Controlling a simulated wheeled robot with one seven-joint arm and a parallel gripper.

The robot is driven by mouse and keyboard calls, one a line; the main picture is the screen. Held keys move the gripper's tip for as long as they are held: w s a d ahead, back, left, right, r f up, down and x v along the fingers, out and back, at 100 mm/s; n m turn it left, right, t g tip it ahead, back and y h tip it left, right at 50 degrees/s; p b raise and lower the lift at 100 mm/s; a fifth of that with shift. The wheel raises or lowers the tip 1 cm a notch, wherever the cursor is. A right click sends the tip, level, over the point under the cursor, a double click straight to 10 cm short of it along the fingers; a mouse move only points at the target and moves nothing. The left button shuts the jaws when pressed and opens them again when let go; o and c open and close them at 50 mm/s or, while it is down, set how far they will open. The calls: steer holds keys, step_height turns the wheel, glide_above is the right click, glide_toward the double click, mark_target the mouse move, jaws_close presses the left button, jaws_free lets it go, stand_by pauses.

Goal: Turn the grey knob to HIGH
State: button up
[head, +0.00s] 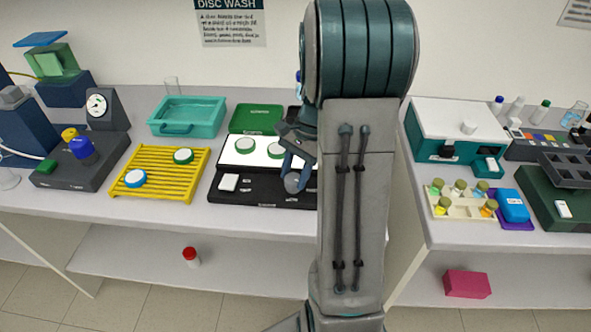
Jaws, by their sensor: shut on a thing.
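The grey knob (292,183) sits on the black front panel of a device with a white lit top, at mid-picture. My gripper (291,174) points down at the knob and is shut on it. My arm hides the right end of the device and part of the gripper. The device's black panel (255,193) carries small white marks, too small to read, so I cannot tell the knob's setting.
A white-and-teal box (465,130) stands right of my arm.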

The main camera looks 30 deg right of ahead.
steer(key=n+g, duration=0.1)
steer(key=n, duration=0.2)
steer(key=shift+w+n+h+p, duration=0.1)
steer(key=shift+n+h+p, duration=0.2)
steer(key=shift+n+p, duration=0.1)
steer(key=shift+a+n+g+h, duration=0.1)
steer(key=shift+n+g+h, duration=0.5)
steer(key=shift+n, duration=1.2)
steer(key=o, duration=1)
steer(key=v, duration=1.4)
steer(key=shift+w+f, duration=0.1)
steer(key=shift+a, duration=0.1)
